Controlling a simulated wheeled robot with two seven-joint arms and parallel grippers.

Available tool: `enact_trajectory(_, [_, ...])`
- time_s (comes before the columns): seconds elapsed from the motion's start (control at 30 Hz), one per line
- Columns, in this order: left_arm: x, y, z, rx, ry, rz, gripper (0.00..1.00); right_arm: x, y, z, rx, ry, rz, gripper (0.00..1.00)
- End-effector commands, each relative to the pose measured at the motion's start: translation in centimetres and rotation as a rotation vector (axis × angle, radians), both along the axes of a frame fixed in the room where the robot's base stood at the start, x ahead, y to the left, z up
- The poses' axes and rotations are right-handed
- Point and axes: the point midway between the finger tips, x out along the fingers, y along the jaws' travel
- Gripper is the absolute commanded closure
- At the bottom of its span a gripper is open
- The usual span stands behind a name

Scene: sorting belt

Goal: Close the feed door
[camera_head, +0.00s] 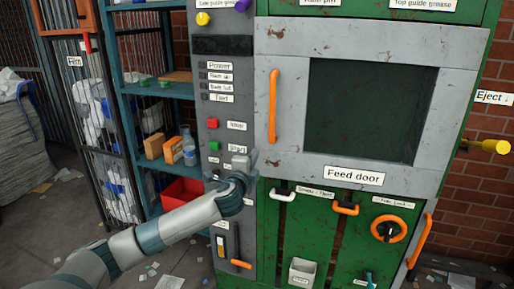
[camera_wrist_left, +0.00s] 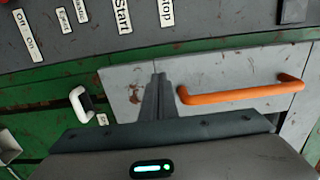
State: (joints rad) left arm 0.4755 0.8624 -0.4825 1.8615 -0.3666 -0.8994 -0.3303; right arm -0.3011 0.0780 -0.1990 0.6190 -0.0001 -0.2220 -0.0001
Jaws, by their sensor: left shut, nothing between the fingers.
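The feed door (camera_head: 350,38) is a worn grey panel with a dark window, labelled "Feed door", on the green machine. I cannot tell whether it stands slightly ajar. Its upright orange handle (camera_head: 273,106) is on the door's left side. My left gripper (camera_head: 258,158) is shut and empty near the door's lower left corner, below the handle. In the left wrist view the shut fingers (camera_wrist_left: 158,95) point at the grey door (camera_wrist_left: 122,92), with the orange handle (camera_wrist_left: 242,93) just to their right, apart from them. My right gripper is not in view.
A grey control panel (camera_head: 228,75) with labelled buttons stands left of the door. Below the door are a white hook handle (camera_head: 283,194), an orange wheel (camera_head: 389,229) and a grey cup (camera_head: 302,271). A teal shelf (camera_head: 160,90) with a red bin (camera_head: 181,192) is at left.

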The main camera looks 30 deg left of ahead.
Motion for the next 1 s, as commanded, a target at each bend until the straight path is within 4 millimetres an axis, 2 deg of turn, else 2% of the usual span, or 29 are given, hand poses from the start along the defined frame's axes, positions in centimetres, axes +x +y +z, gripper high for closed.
enact_trajectory(0.2, [2.6, 0.9, 0.2, -0.001, 0.000, 0.001, 1.00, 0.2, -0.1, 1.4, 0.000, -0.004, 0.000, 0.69])
enact_trajectory(0.4, [3.7, 1.2, 0.1, 0.001, -0.001, 0.000, 1.00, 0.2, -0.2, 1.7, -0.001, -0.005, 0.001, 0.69])
enact_trajectory(0.83, [3.9, 1.3, 0.0, 0.001, 0.000, 0.000, 1.00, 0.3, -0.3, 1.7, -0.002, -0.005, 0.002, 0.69])
enact_trajectory(1.0, [4.0, 2.9, -0.1, 0.001, 0.000, 0.017, 1.00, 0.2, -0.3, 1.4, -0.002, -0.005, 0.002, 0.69])
